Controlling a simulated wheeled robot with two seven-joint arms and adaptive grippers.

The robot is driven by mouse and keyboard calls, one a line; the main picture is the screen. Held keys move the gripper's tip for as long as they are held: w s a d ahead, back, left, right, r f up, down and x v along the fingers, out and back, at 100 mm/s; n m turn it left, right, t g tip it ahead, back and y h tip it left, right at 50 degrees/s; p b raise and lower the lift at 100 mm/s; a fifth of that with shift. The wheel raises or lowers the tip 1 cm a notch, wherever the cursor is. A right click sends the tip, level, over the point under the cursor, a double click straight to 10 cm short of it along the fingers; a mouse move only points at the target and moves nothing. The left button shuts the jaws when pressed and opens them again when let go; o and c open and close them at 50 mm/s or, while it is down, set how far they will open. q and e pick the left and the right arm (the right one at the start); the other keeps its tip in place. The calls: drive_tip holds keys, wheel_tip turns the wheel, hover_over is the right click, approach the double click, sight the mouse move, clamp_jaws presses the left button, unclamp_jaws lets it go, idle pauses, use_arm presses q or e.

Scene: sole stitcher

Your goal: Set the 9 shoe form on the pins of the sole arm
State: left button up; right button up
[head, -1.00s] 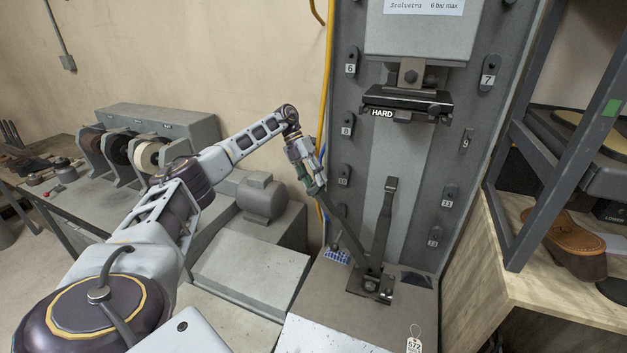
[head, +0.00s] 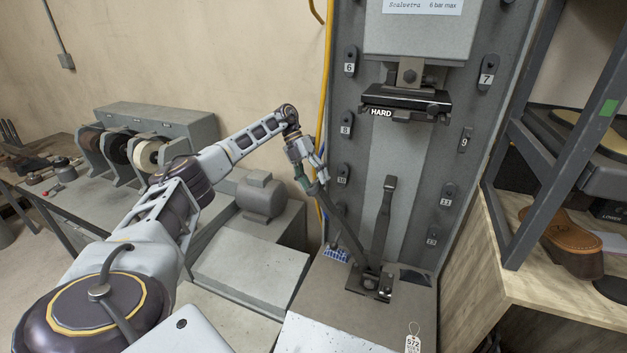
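The small dark plate at the number 9 label (head: 465,140) is on the right side of the grey panel; whether a separate form hangs there is too small to tell. Two dark bars rise from a black bracket (head: 370,283) on the machine base: one upright (head: 383,220), one slanting up to the left (head: 346,230). I cannot tell which is the sole arm, and no pins are clear. My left gripper (head: 318,180) is at the upper end of the slanting bar, by a green part. Whether its fingers are closed on the bar is unclear. My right gripper is out of view.
A press head with a black pad marked HARD (head: 402,104) overhangs the bars. Numbered dark plates line both panel sides. A rack post (head: 560,150) and a wooden bench with a brown shoe (head: 566,240) stand right. A grinder (head: 150,150) is at left.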

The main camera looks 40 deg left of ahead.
use_arm(q)
drive_tip(key=v, duration=1.2)
idle(0.7)
drive_tip(key=shift+d+f, duration=0.1)
idle(0.8)
